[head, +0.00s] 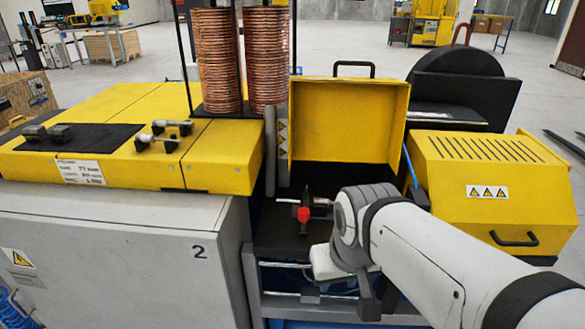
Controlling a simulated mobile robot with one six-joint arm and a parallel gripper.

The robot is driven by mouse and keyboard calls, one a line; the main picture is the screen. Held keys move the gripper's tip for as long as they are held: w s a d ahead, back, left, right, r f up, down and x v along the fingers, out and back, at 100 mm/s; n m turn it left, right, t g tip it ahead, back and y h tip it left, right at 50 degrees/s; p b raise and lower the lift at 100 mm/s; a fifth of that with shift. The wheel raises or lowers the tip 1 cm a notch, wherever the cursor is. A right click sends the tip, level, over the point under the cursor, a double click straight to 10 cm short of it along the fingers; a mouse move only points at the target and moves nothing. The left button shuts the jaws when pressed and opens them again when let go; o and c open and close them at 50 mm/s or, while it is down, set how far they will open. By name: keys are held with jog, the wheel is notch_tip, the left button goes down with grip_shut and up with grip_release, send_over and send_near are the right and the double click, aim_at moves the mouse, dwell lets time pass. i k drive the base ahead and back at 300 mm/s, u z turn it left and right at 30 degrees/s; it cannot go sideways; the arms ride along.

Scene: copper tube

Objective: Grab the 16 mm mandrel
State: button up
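One piece (172,127) is farther back and the other piece (156,143) is nearer. I cannot tell whether either is the 16 mm mandrel; no size marking is readable. My gripper (335,264) is at the end of my arm, low in front of the open yellow housing, well to the right of these pieces. Its fingers are not clearly visible, and I see nothing held in it.
Copper coils (242,60) stand behind the mat, with upright black rods beside them. An open yellow cover (350,121) rises behind my arm, and a closed yellow hood (492,180) is at right. A red knob (303,214) is left of my wrist.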

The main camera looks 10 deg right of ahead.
aim_at(327, 201)
jog(key=z, duration=0.05)
jog(key=i, duration=0.9)
jog(key=z, duration=0.5)
